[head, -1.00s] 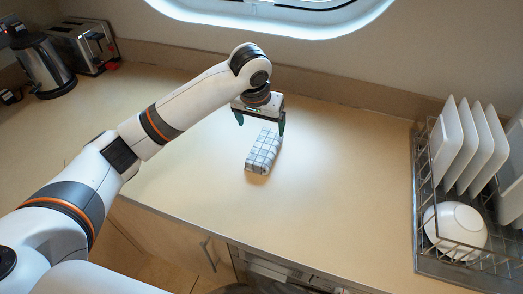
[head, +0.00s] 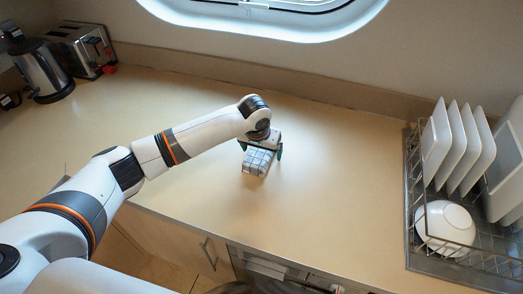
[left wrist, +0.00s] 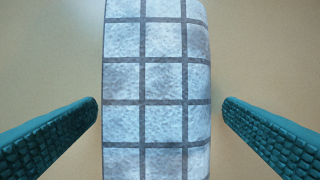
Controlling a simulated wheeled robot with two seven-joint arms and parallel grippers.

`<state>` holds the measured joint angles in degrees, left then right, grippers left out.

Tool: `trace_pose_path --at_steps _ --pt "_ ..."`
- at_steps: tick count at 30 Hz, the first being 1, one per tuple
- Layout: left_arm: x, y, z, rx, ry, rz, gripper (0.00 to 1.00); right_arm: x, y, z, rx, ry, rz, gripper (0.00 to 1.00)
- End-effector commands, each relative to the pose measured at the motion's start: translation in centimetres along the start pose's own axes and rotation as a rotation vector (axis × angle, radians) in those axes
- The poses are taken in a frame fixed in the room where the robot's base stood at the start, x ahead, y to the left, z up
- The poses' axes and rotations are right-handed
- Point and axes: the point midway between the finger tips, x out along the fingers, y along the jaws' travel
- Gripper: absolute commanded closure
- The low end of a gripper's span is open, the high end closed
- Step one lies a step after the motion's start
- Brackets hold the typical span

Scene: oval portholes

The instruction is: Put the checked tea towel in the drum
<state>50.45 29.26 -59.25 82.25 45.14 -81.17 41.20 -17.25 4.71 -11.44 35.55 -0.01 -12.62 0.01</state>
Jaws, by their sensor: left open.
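The checked tea towel (head: 257,162), pale with dark grid lines, lies folded on the counter below my left gripper. In the left wrist view the towel (left wrist: 158,90) runs top to bottom between the two teal fingers. My left gripper (head: 261,150) is open and straddles the towel, with a gap on each side of it in the wrist view. The far part of the towel is hidden under the gripper in the head view. No drum opening shows clearly; the front of an appliance (head: 285,276) under the counter is partly visible at the bottom.
A dish rack (head: 412,200) with upright white plates (head: 459,148) and a white bowl (head: 445,226) stands at the right. A kettle (head: 42,70) and a toaster (head: 78,48) stand at the back left. The counter (head: 340,180) around the towel is clear.

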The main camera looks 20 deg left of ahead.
Motion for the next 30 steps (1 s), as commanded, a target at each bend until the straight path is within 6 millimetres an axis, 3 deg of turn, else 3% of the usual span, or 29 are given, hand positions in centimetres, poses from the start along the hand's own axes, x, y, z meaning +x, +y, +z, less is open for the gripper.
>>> trace_pose_path --at_steps 5,12,15,23,30 --pt "0.0 0.0 0.0 0.000 0.000 0.000 0.11 0.0 0.1 0.1 0.001 -0.001 0.001 0.13" --pt "0.0 0.0 0.0 0.000 0.000 0.000 0.50 0.0 0.4 0.2 0.002 -0.002 0.004 0.13" --pt "0.0 0.0 0.0 0.000 0.000 0.000 0.62 0.0 0.4 0.2 0.002 -0.003 0.004 0.13" --pt "-0.6 0.0 0.2 -0.001 -0.003 -0.002 0.62 0.2 0.4 0.2 0.002 -0.003 0.004 0.13" --pt "-4.7 -0.1 1.4 -0.001 -0.005 -0.002 0.62 1.1 0.4 0.1 0.001 -0.002 0.004 0.13"
